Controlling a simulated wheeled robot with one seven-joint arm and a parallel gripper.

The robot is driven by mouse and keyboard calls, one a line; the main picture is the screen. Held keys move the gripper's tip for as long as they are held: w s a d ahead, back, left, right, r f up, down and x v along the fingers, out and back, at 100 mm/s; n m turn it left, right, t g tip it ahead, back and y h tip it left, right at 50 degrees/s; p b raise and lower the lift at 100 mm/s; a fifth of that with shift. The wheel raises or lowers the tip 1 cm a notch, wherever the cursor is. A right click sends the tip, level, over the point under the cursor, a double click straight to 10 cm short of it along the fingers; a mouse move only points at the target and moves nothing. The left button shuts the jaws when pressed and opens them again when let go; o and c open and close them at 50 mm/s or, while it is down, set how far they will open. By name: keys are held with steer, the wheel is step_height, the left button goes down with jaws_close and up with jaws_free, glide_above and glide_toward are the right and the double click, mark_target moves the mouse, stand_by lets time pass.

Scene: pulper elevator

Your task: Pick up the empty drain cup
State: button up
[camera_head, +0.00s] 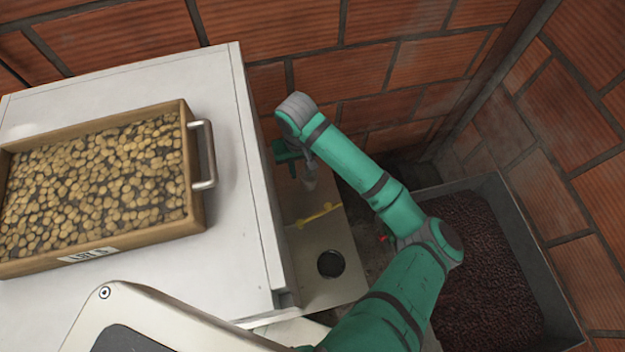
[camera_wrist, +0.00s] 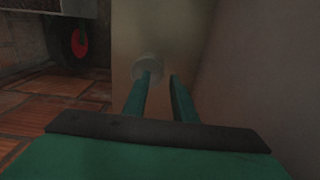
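In the wrist view a small pale round thing, apparently the drain cup (camera_wrist: 150,63), stands against a beige surface just beyond my fingertips. The two teal fingers of my gripper (camera_wrist: 161,77) are spread apart. The left finger overlaps the cup's lower part in the picture, and the right finger is to its right with a gap. I cannot tell whether either finger touches it. In the head view my gripper (camera_head: 292,165) hangs beside the right side of the white cabinet, small and partly hidden by my wrist. The inside of the cup is not clear.
A wooden tray (camera_head: 197,215) of pale beans with a metal handle sits on the white cabinet (camera_head: 235,265). A beige plate (camera_head: 305,255) with a dark round hole and yellow mark lies below my arm. A grey bin (camera_head: 487,187) of dark cherries stands at right, near brick walls.

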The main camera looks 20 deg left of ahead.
mark_target(309, 179)
steer(key=shift+s+f, duration=0.2)
steer(key=shift+f, duration=1.7)
jaws_close()
